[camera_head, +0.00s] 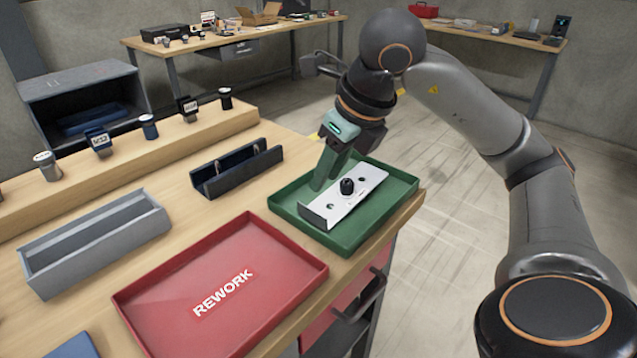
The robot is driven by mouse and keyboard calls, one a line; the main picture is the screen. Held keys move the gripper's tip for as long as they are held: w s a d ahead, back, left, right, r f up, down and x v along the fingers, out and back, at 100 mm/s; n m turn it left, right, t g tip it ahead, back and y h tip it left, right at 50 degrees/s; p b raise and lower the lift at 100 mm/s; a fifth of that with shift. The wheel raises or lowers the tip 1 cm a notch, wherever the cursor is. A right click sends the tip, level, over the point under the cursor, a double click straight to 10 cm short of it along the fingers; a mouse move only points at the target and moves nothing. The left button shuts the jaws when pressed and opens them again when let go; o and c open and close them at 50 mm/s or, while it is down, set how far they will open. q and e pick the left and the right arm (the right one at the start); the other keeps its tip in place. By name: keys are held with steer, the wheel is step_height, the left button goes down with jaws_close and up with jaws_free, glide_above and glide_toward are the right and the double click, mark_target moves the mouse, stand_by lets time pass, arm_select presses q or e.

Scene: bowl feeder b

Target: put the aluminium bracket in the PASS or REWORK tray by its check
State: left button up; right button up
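The red REWORK tray (262,295) is empty in front. Any label on the green tray is hidden. My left gripper is not in view.
A grey open trough (95,245) stands at left and a dark slotted fixture (236,170) stands behind the trays. A raised wooden ledge (120,160) carries several small gauges. A dark open bin (85,100) is behind it. The bench edge runs close beside the green tray.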

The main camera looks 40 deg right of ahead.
steer(key=p+v, duration=0.1)
steer(key=v, duration=0.3)
steer(key=shift+s+r, duration=0.1)
steer(key=shift+r, duration=0.2)
steer(key=shift+s+f, duration=0.1)
